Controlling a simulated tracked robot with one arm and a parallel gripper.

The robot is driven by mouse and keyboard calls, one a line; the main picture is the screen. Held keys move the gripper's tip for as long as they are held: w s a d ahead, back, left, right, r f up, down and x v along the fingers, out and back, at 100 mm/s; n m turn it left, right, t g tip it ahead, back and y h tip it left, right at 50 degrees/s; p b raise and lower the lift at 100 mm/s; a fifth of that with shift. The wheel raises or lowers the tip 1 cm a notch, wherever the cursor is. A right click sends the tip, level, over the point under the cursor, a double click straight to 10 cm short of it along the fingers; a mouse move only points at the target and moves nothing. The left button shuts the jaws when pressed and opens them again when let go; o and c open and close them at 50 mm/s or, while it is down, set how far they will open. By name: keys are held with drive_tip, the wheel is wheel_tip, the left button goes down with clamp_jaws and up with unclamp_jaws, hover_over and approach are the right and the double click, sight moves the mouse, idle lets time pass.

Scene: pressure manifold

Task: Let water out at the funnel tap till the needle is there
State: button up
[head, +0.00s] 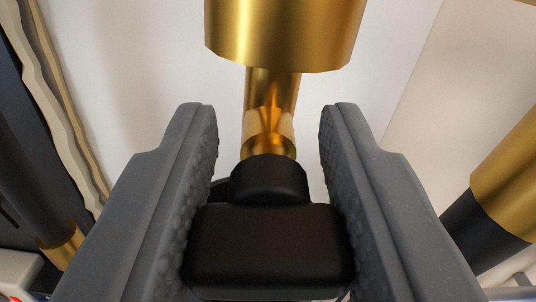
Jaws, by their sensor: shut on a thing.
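My gripper (268,160) reaches up from the bottom of the head view, with a grey textured finger on each side. The fingers are shut on a black tap handle (270,250), a wide block with a rounded hub above it. The hub meets a brass stem (270,115), which runs up to a wide brass cylinder (285,30) at the top. I cannot tell whether this is the funnel tap. No funnel, needle, gauge face or water shows in this view.
A brass pipe with a black section (505,165) stands at the right edge. A dark pipe with a brass end (60,245) and beige strips (50,95) are at the left. A pale wall (130,60) lies behind.

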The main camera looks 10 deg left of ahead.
drive_tip(key=shift+m, duration=0.7)
drive_tip(key=o, duration=0.7)
drive_tip(key=shift+s, duration=0.15)
drive_tip(key=p+v, duration=0.3)
drive_tip(key=v, duration=1)
drive_tip(key=shift+s+d, duration=0.15)
drive_tip(key=shift+s, duration=0.1)
